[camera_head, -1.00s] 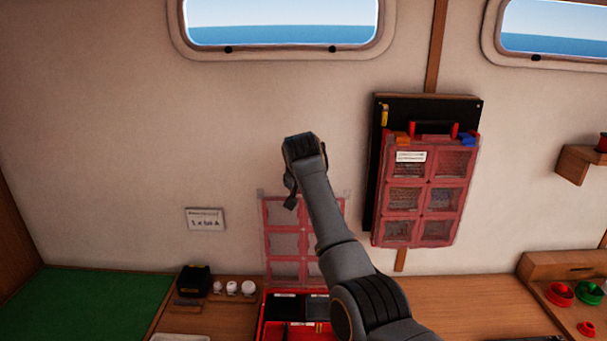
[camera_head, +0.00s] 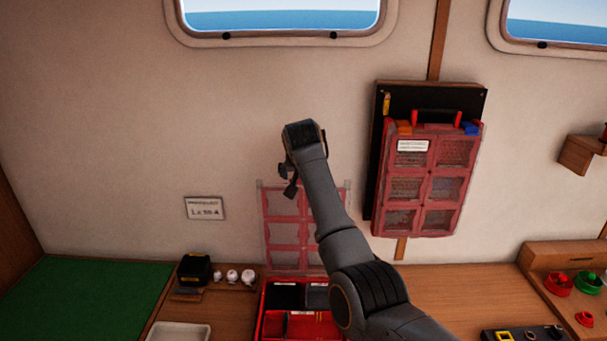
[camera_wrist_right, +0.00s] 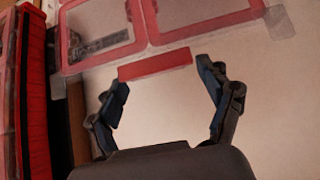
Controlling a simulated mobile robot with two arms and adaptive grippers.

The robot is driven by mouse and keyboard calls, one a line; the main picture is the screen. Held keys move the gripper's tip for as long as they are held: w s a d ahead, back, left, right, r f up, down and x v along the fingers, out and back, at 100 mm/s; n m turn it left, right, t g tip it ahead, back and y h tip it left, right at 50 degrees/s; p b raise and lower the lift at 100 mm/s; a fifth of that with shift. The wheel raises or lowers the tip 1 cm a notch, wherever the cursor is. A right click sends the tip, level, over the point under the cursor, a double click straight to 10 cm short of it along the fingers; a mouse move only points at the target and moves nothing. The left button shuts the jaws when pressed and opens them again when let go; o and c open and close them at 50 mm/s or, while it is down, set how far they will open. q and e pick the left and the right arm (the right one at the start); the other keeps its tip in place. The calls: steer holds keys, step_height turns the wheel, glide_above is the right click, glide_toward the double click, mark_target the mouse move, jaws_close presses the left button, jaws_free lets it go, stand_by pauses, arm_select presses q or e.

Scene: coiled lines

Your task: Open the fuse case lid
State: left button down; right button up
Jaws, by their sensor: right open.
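A red case (camera_head: 272,325) with dark and red compartments sits on the counter. Its clear, red-framed lid (camera_head: 283,231) stands raised behind it, near the wall. My right arm crosses in front of the case and part of the lid. My right gripper (camera_head: 288,180) is near the lid's top edge in the head view. In the right wrist view the gripper (camera_wrist_right: 165,95) is open. A red tab (camera_wrist_right: 155,65) shows between and beyond its fingertips, below the lid's frame (camera_wrist_right: 205,28); contact cannot be told. My left gripper is out of view.
Another red case (camera_head: 425,180) with clear windows hangs on a black wall board, right of my arm. Left of the open case are a black box (camera_head: 194,270), small white items (camera_head: 232,276) and a pale tray (camera_head: 180,332). Red and green cups (camera_head: 572,287) stand at right.

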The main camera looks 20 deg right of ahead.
steer(key=v, duration=1.2)
steer(key=shift+f, duration=0.1)
